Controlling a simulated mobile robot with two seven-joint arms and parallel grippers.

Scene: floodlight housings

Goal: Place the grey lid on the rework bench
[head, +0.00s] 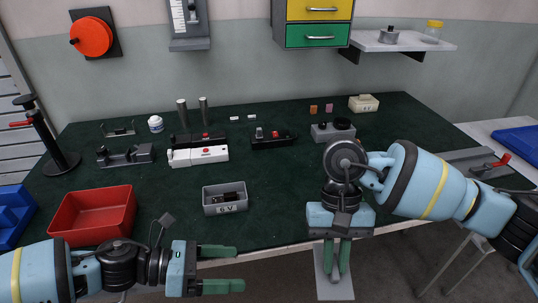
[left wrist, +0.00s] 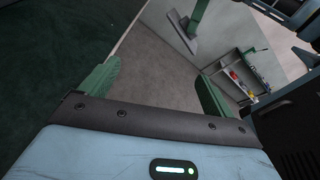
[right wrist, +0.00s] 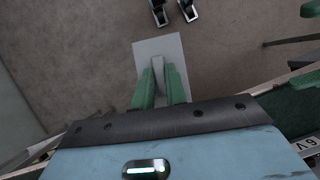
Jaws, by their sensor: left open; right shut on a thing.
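The grey lid (head: 325,290) is a flat pale plate with a raised grip, in front of the bench's near edge. My right gripper (head: 337,268) points down, shut on the lid's grip. In the right wrist view the lid (right wrist: 158,47) is over the floor, its grip between the green fingers. The left wrist view also shows the lid (left wrist: 183,40), held clear of the floor. My left gripper (head: 238,268) is open and empty, left of the lid at the bench's near edge. A dark green-topped bench (head: 270,210) fills the head view; no label shows whether it is the rework bench.
A red bin (head: 95,215), a grey box marked 6V (head: 225,199) and several fixtures stand on the bench. Its front centre-right is mostly clear. A side table (head: 500,128) with a blue tray (head: 519,142) is at right. A rack (left wrist: 240,78) stands beyond in the left wrist view.

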